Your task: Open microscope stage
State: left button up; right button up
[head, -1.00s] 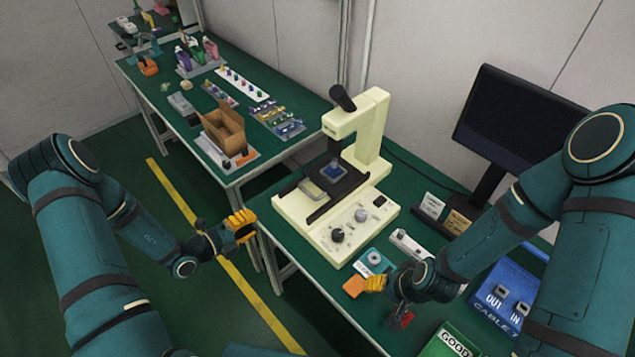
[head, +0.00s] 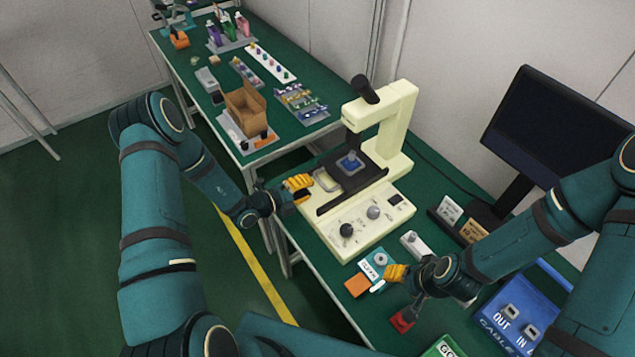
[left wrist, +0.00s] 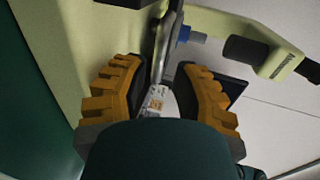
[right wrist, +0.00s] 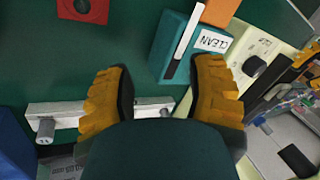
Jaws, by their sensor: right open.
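The cream microscope (head: 402,120) stands on the green bench. Its black stage (head: 346,192) carries a blue piece (head: 350,163) under the lens head and a pale tray (head: 327,180) at its left side. My left gripper (head: 300,184) is at the stage's left edge beside the pale tray. In the left wrist view the left gripper (left wrist: 156,66) has its fingers apart, with grey stage parts showing between or behind them; I cannot tell whether they touch. My right gripper (head: 395,273) is open and empty above the bench, in front of the microscope's base.
A teal CLEAN box (right wrist: 180,45), an orange block (head: 358,285) and a red part (head: 402,321) lie near my right gripper. A blue OUT/IN cable box (head: 515,315) and a monitor (head: 550,130) stand to the right. A cardboard box (head: 246,108) is on the back bench.

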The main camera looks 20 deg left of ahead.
aim_at(318, 182)
pick_arm(q)
jog(key=shift+x, duration=2.2)
grip_shut()
